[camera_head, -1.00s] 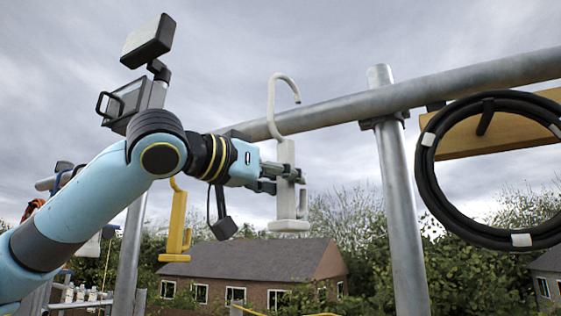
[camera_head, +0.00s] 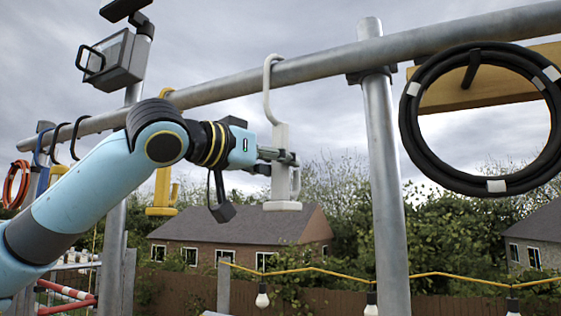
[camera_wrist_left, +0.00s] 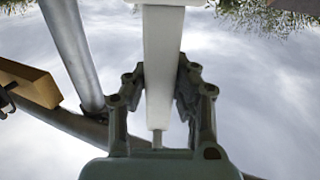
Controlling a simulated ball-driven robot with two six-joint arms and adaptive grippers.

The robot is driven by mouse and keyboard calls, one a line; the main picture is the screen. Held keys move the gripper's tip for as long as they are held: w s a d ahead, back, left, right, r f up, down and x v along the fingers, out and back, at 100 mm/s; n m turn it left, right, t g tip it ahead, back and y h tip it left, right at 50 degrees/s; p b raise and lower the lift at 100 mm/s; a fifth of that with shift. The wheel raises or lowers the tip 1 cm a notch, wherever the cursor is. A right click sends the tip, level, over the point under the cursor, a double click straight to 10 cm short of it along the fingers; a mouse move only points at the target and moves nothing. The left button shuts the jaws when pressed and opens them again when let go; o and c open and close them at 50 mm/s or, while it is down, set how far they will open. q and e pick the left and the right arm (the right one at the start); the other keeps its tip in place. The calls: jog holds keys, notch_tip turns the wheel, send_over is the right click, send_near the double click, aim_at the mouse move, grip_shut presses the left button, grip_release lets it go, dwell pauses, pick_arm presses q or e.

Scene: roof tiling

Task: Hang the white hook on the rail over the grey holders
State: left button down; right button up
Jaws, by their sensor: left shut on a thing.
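The white hook (camera_head: 281,165) is upright, with its thin curved top at the grey rail (camera_head: 330,62). The stem passes in front of the rail and the bend is above it. The hook's tip is not visible and seems to be behind the rail; I cannot tell whether the bend touches it. My left gripper (camera_head: 284,157) is shut on the hook's flat body below the rail. In the left wrist view, the fingers (camera_wrist_left: 160,100) clasp both sides of the white body (camera_wrist_left: 164,55). I cannot make out grey holders for certain. My right gripper is not in view.
A yellow hook (camera_head: 163,187) hangs left of the white one. A black cable coil (camera_head: 407,130) hangs at right by a wooden board (camera_head: 490,90). A post (camera_head: 385,180) stands between coil and white hook. A floodlight (camera_head: 118,60) stands upper left.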

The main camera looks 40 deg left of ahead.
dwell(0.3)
pick_arm(q)
jog(key=c, duration=1)
grip_release()
jog(key=shift+c, duration=0.2)
notch_tip(320, 180, up, 10)
jog(key=shift+f, duration=0.1)
